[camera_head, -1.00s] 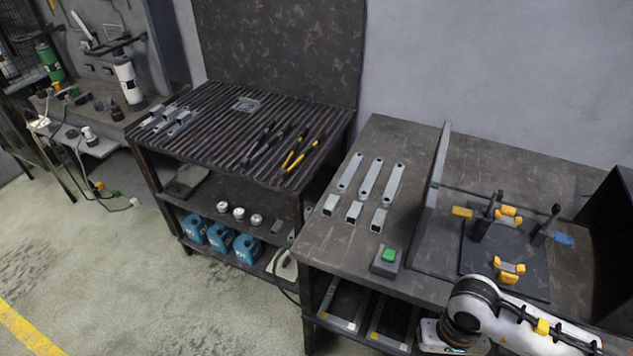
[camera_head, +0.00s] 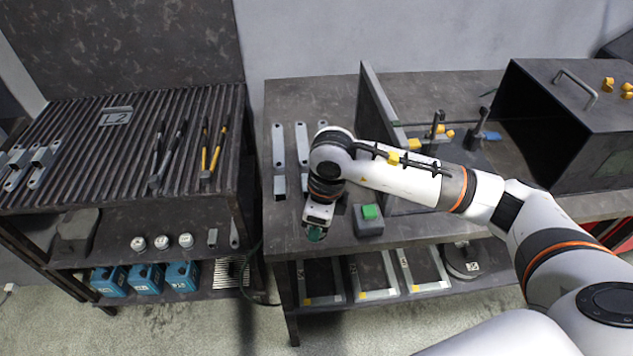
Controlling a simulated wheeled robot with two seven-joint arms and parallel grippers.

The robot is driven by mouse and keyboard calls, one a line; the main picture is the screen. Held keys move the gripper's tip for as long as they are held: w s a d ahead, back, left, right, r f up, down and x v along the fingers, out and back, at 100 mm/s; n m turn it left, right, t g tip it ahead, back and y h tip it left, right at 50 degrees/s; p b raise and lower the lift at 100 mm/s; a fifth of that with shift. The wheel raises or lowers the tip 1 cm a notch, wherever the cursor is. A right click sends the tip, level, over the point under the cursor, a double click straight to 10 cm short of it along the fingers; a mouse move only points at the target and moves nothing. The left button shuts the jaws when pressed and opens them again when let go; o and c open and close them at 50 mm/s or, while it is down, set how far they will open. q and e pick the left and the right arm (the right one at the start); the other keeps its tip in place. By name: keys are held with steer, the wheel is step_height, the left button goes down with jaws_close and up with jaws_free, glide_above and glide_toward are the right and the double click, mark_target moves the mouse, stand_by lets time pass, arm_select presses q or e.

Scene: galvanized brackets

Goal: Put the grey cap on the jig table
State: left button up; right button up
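The jig table (camera_head: 335,92) stands in the middle and right of the head view. Small grey block-like pieces (camera_head: 280,186) lie near its left front edge, below flat grey brackets (camera_head: 278,145). I cannot tell whether one of them is the grey cap. My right gripper (camera_head: 315,234) points down near the table's front edge, left of the green button box. Its fingers are small and partly hidden, so I cannot tell whether it is open or what it holds. My arm covers part of the bracket row. My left gripper is not in view.
A green button box (camera_head: 369,221) sits by the front edge. An upright grey panel (camera_head: 375,110) divides the table, with clamps (camera_head: 437,130) and a dark box (camera_head: 560,120) beyond. A slatted rack (camera_head: 110,150) stands left, blue containers (camera_head: 145,279) below.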

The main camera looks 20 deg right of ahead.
steer(key=w+a+r+m+h+b, duration=0.1)
steer(key=w+r+m+b, duration=0.15)
steer(key=m, duration=0.75)
steer(key=w+a+r+m+h+b, duration=0.1)
steer(key=w+a+r+m+b, duration=0.2)
steer(key=m, duration=0.8)
steer(key=f, duration=0.1)
steer(key=d+f, duration=0.1)
steer(key=f, duration=0.1)
steer(key=f+p, duration=0.1)
steer(key=f, duration=0.1)
steer(key=shift+w+d+f, duration=0.15)
steer(key=shift+w+d, duration=0.1)
steer(key=shift+w, duration=0.05)
step_height(320, 180, down, 4)
steer(key=shift+r, duration=0.15)
steer(key=shift+f, duration=0.25)
steer(key=o, duration=1)
steer(key=shift+f, duration=0.1)
